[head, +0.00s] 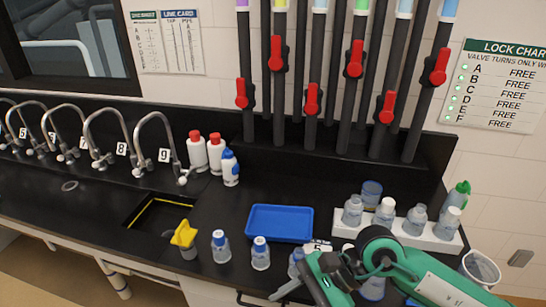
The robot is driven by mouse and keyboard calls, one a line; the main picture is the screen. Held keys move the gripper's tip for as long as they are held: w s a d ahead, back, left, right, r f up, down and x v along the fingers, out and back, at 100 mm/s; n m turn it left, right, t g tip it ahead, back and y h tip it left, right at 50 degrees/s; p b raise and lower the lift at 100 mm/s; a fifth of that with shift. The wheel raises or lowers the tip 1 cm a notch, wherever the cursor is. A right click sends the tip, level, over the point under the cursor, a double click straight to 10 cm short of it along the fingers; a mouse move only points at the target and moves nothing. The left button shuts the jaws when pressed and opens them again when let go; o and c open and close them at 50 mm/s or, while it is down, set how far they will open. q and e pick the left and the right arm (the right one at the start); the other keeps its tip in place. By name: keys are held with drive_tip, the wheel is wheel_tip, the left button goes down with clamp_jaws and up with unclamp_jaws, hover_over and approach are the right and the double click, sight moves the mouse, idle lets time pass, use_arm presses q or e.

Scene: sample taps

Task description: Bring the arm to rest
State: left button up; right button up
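My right arm (425,283), green with black joints, reaches in from the lower right over the front of the black bench. Its elbow-like joint hides part of the bench and several bottles behind it. A grey piece at its left end (284,290) looks like part of my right gripper, at the bottom edge. The fingers are mostly hidden or cut off, so I cannot tell whether they are open or shut, or hold anything. My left arm and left gripper are not in view.
Small blue-capped bottles (221,246) stand by a blue tray (280,223). A white rack (399,235) of bottles is close behind my arm. A yellow-topped item (185,238) stands near the sink (160,215). Red-handled valves (313,99) line the back wall.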

drive_tip(key=a+r+m+t+y, duration=0.3)
drive_tip(key=a+r+m+y, duration=0.1)
drive_tip(key=r+m+y, duration=0.75)
drive_tip(key=w+d+r+m+t+h, duration=0.2)
drive_tip(key=w+d+r+m+t, duration=0.3)
drive_tip(key=m+t, duration=0.85)
drive_tip(key=w+d+f+m+t+h, duration=0.65)
drive_tip(key=d+m+h, duration=0.25)
drive_tip(key=m+h, duration=0.6)
drive_tip(key=s+d+f+m+g+h, duration=0.2)
drive_tip(key=d+f+m+g+h, duration=0.4)
drive_tip(key=f+m, duration=0.6)
drive_tip(key=s+d+f+m+g+y, duration=0.1)
drive_tip(key=s+d+f+m+g, duration=0.1)
drive_tip(key=s+f+m+g, duration=0.45)
drive_tip(key=s+d+f+m+g, duration=0.15)
drive_tip(key=s+f+g, duration=0.25)
drive_tip(key=s+f, duration=0.7)
wheel_tip(320, 180, down, 30)
drive_tip(key=s+n+g, duration=0.1)
drive_tip(key=s+g, duration=0.1)
drive_tip(key=s+d+f, duration=0.2)
drive_tip(key=s+f, duration=0.8)
drive_tip(key=s+d+f, duration=0.1)
drive_tip(key=s+f, duration=0.8)
drive_tip(key=f, duration=0.1)
drive_tip(key=shift+s+d+g, duration=0.35)
drive_tip(key=shift+s+d, duration=0.05)
